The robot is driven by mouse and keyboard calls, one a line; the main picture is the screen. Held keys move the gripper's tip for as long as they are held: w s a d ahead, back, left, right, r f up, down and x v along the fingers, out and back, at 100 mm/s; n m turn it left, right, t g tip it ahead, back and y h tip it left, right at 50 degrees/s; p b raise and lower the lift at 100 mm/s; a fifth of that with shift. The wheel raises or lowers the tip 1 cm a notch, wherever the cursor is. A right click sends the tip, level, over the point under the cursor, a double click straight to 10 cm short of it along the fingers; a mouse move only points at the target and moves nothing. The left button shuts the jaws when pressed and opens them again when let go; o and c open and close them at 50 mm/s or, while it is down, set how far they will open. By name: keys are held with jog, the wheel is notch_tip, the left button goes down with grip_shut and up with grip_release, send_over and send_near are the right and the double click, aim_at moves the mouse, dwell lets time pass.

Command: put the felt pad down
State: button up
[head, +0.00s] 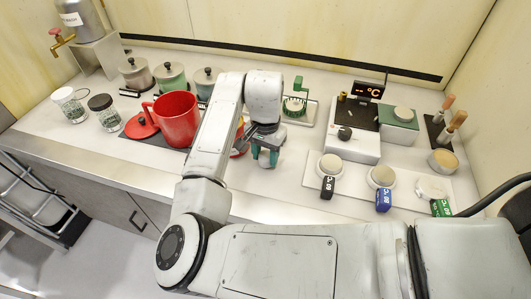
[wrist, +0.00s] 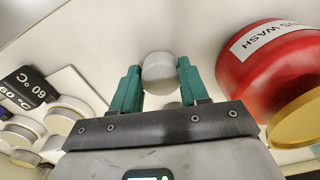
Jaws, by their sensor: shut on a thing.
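My gripper (head: 267,160) hangs over the white worktop (head: 285,180) near the middle in the head view, with its teal fingers pointing down. In the wrist view my gripper (wrist: 158,68) is shut on a pale grey round piece (wrist: 160,73), which looks like the felt pad. The pad sits between the two teal fingertips. In the head view the pad is too hidden to make out. Whether it touches the worktop I cannot tell.
A red vessel labelled WASH (wrist: 270,60) is close on the right in the wrist view. Pale round pads with black (head: 328,187), blue (head: 383,200) and green (head: 440,207) tags lie to the right. A red jug (head: 175,118) stands left. The worktop's front middle is clear.

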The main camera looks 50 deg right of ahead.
aim_at(265, 156)
jog(key=shift+f, duration=0.3)
jog(key=shift+f, duration=0.15)
jog(key=o, duration=1)
notch_tip(265, 156, up, 12)
jog(key=shift+r+b, duration=0.2)
jog(key=shift+b, duration=0.55)
